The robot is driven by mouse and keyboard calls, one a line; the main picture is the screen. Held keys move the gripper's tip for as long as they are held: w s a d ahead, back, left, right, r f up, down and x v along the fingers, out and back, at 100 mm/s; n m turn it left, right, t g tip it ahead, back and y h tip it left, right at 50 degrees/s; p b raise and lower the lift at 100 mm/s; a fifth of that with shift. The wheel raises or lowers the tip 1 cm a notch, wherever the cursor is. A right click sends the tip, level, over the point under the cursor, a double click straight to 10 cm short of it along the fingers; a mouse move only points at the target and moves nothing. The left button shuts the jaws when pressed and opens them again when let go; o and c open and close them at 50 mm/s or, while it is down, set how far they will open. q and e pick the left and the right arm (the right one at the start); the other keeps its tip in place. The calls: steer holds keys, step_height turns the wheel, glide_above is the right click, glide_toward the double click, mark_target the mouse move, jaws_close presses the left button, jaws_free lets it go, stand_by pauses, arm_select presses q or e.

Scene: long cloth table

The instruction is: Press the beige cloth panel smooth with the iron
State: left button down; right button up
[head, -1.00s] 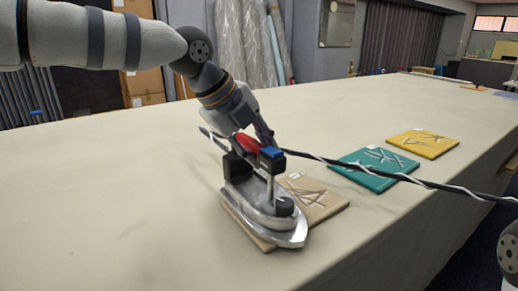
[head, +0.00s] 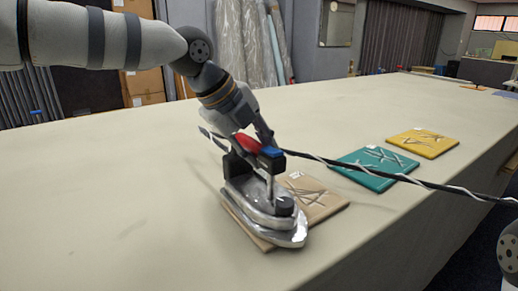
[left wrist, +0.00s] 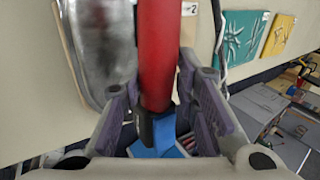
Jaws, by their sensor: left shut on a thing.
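The beige cloth panel (head: 322,203) lies flat near the table's front edge, with raised crease lines on its uncovered right part. The iron (head: 262,212), silver with a red handle, rests over the panel's left part, its tip towards the front edge. The iron hides the cloth under it. My left gripper (head: 262,145) is shut on the red handle from above. In the left wrist view, the handle (left wrist: 158,50) runs between the gripper's fingers (left wrist: 160,105), with the silver body beside it. My right gripper is in neither view.
A teal panel (head: 375,168) and a yellow panel (head: 422,143), both creased, lie in a row beyond the beige one. A dark cord with a white spiral (head: 400,178) runs from the iron to the right, above the teal panel. The table (head: 100,190) is clear to the left.

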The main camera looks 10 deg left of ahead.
arm_select(q)
steer(key=shift+r+p, duration=0.35)
steer(key=shift+r, duration=3.35)
